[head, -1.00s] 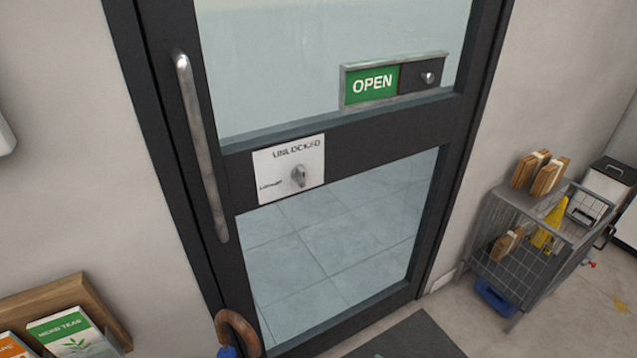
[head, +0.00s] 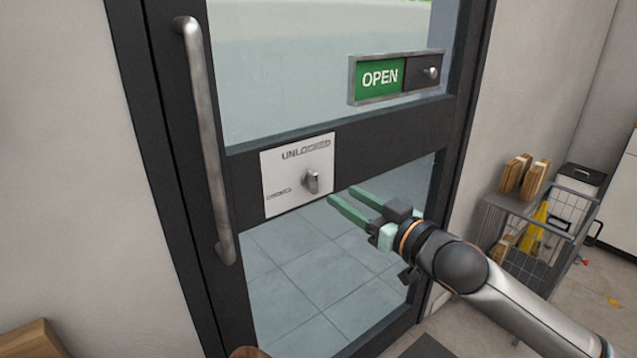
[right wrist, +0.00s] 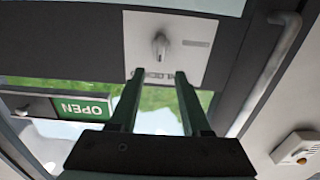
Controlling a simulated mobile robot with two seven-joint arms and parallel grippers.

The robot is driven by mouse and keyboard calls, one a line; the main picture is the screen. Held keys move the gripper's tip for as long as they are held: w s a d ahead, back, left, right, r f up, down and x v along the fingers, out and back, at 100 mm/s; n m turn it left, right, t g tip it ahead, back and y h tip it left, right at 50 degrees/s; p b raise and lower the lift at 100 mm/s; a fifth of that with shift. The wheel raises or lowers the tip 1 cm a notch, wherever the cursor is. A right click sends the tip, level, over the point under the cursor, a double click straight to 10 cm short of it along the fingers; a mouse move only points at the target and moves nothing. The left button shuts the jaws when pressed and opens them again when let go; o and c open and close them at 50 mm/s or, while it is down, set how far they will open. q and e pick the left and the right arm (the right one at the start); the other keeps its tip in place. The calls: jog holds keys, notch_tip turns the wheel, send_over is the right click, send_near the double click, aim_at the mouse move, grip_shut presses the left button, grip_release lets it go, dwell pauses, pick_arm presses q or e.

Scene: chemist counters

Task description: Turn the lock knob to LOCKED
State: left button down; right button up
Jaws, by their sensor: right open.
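The lock knob (head: 311,181) is a small metal thumb-turn on a white plate (head: 283,197) on the door's dark middle rail. Its grip stands roughly upright, near the blurred word that begins "UNL" at the top of the plate; a smaller label at lower left is unreadable. My right gripper (head: 342,199) has green fingers, open and empty, just right of and slightly below the knob, apart from it. In the right wrist view the knob (right wrist: 160,46) lies beyond and between the spread fingertips (right wrist: 155,78). My left gripper is not in view.
A long vertical handle (head: 205,140) runs down the door's left side. A green OPEN sign (head: 380,79) with a small slider knob (head: 432,72) sits above right. A wire cart (head: 520,235) stands at the right behind my right arm.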

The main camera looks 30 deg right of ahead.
aim_at(316, 180)
jog(key=shift+w+a, duration=0.2)
jog(key=shift+w, duration=2.1)
jog(key=shift+w+a, duration=0.15)
jog(key=shift+w, duration=2.15)
grip_shut()
